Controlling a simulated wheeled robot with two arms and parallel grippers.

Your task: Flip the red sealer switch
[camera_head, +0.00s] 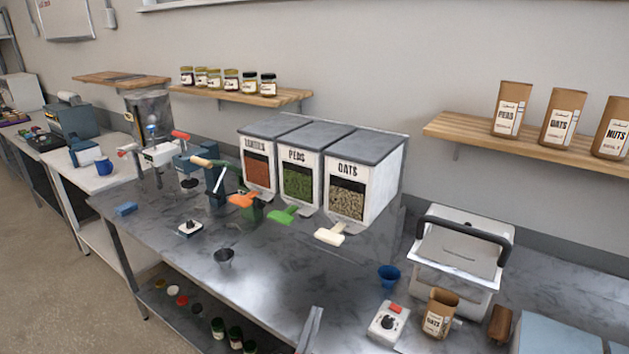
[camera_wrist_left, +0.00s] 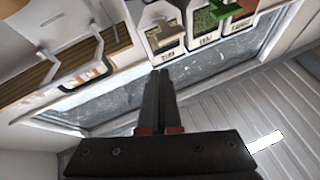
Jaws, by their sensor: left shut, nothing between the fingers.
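A small white control box (camera_head: 388,324) with a red switch (camera_head: 395,309) and a dark knob sits on the steel table at the lower right of the head view. A white lidded machine (camera_head: 455,258) with a black handle, which looks like the sealer, stands behind it. My left gripper (camera_wrist_left: 160,73) shows in the wrist view with its dark fingers together and empty. In the head view, only a grey piece at the bottom edge may belong to it. The red switch is not clear in the wrist view. My right gripper is not in view.
A kraft bag (camera_head: 440,313) stands right of the control box, and a blue cup (camera_head: 388,277) behind it. Labelled bins (camera_head: 372,185) with scoops stand at the back. The table (camera_head: 290,275) is fairly clear left of the box.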

